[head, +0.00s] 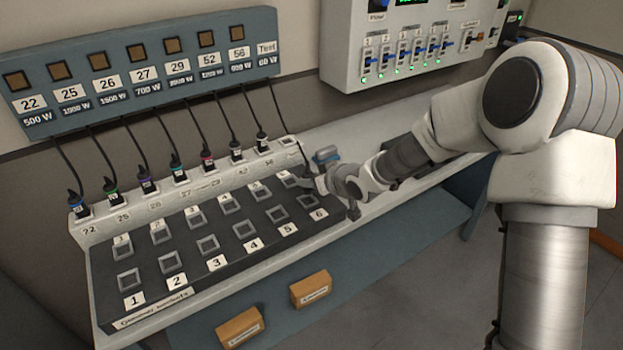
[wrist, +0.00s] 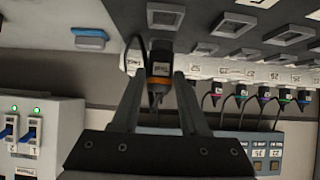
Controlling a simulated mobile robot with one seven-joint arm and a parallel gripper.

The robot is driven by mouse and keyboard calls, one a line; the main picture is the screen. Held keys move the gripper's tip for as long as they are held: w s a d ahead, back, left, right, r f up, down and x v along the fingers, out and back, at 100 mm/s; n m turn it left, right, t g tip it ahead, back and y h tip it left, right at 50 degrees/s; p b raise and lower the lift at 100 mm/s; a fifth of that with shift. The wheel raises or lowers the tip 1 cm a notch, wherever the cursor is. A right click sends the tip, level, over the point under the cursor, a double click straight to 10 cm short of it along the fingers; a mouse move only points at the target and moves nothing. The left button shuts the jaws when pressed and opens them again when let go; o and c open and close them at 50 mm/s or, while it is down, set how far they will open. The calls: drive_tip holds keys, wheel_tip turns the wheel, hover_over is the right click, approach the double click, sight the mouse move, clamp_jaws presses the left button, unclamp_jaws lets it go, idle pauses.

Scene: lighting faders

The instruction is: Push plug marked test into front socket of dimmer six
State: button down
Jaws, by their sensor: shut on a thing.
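My gripper (head: 308,183) is shut on the plug marked Test (wrist: 160,70), a dark plug with an orange band and a label. In the wrist view the plug sits between the fingertips, its cord trailing to the left. In the head view my gripper largely hides it. The front socket of dimmer six (head: 306,201) is a square-framed opening above the label 6, just below my gripper. In the wrist view a socket frame (wrist: 165,16), seemingly this one, lies beyond the plug with a gap in the picture. The plug looks out of any socket.
Other plugs (head: 144,187) stand in a row on the pale back ledge, with cords up to the wall box (head: 150,70). A grey and blue item (head: 326,155) sits close to my gripper. A switch panel (head: 400,45) hangs behind. The remaining dimmer sockets (head: 207,244) look empty.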

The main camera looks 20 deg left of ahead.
sight(311, 192)
drive_tip(key=shift+f, duration=0.2)
drive_tip(key=shift+f+b, duration=0.8)
drive_tip(key=shift+b, duration=0.05)
drive_tip(key=shift+f+b, duration=1.05)
drive_tip(key=shift+f, duration=0.1)
idle(1.8)
drive_tip(key=shift+c, duration=1.7)
unclamp_jaws()
drive_tip(key=p+v, duration=0.5)
drive_tip(key=v, duration=1.2)
drive_tip(key=shift+s+r, duration=0.2)
